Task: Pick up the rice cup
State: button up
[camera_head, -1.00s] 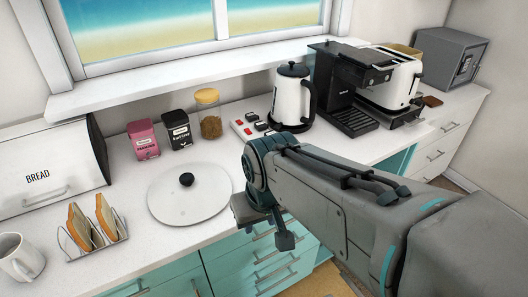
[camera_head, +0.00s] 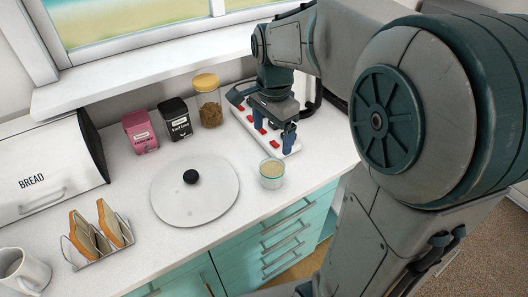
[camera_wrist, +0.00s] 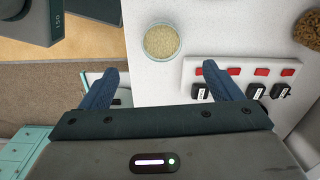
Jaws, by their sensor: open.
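The rice cup (camera_head: 271,172) is a small clear cup of pale grains. It stands upright on the white counter near its front edge, right of the round lid. In the wrist view the rice cup (camera_wrist: 161,41) is seen from above, ahead of the fingertips and roughly midway between them. My gripper (camera_head: 270,127) is over the power strip, behind the cup in the head view. In the wrist view my gripper (camera_wrist: 157,82) has its two blue fingers spread apart with nothing between them. The cup is apart from both fingers.
A white power strip (camera_head: 290,146) with red switches and black plugs lies beside the cup. The white lid (camera_head: 222,205) with a black knob lies to the left. A yellow-lidded jar (camera_head: 209,105), a black tin (camera_head: 174,120) and a pink tin (camera_head: 139,132) stand behind. A toast rack (camera_head: 98,243) stands at left.

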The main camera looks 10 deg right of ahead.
jog(key=m, duration=0.1)
send_near(272, 167)
jog(key=s+a+f, duration=0.1)
jog(key=s+f, duration=0.1)
jog(key=shift+s+d+f+p, duration=0.15)
jog(key=shift+f+p, duration=0.15)
jog(key=shift+f, duration=0.95)
jog(key=shift+s+f+p, duration=0.1)
jog(key=shift+f+p, duration=0.15)
jog(key=shift+f, duration=1)
jog(key=c, duration=1.2)
